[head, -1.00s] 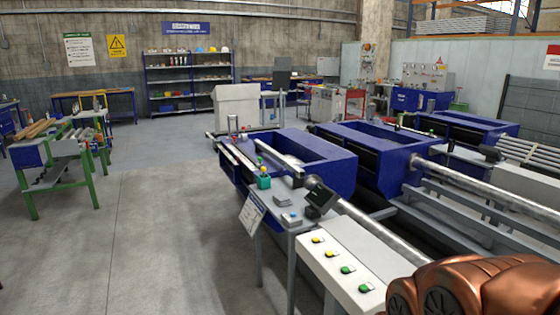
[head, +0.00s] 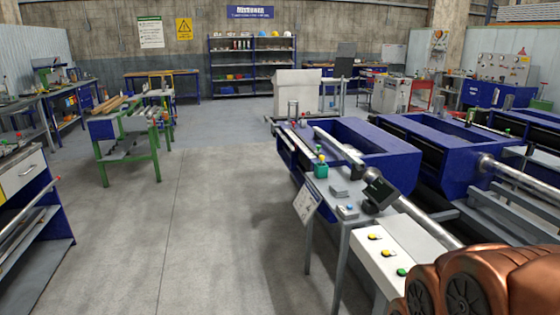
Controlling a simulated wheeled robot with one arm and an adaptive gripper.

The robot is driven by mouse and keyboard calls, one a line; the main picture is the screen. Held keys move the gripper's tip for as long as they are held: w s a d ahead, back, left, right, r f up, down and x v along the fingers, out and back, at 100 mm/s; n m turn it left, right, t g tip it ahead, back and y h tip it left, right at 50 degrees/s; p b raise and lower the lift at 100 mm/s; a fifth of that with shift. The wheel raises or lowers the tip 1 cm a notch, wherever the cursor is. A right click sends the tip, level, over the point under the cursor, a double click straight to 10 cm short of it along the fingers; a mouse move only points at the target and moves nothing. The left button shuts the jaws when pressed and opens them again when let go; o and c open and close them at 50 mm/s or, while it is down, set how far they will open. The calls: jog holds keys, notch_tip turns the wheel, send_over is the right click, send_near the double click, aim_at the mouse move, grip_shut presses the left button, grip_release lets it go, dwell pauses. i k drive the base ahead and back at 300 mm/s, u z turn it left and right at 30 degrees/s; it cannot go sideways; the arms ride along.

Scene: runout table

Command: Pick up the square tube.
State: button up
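I cannot make out the square tube for certain in the head view. A green-legged table (head: 157,167) on the left, with a blue box at its near end, carries several long brown and grey pieces (head: 118,106), too small to tell square from round. A long round metal bar (head: 428,220) lies along the blue machine on the right. My gripper is not in view. Copper-coloured rounded parts at the lower right appear to be my own arm.
A grey stand (head: 352,219) with small items and a white button panel (head: 388,250) are close on the right, beside a blue machine (head: 380,150). A drawer bench (head: 25,172) stands at the left edge. Open concrete floor (head: 215,225) lies between them.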

aim_at(359, 166)
jog(key=u, duration=0.35)
jog(key=i, duration=3.45)
jog(key=z, duration=0.4)
jog(key=i, duration=0.7)
jog(key=z, duration=0.1)
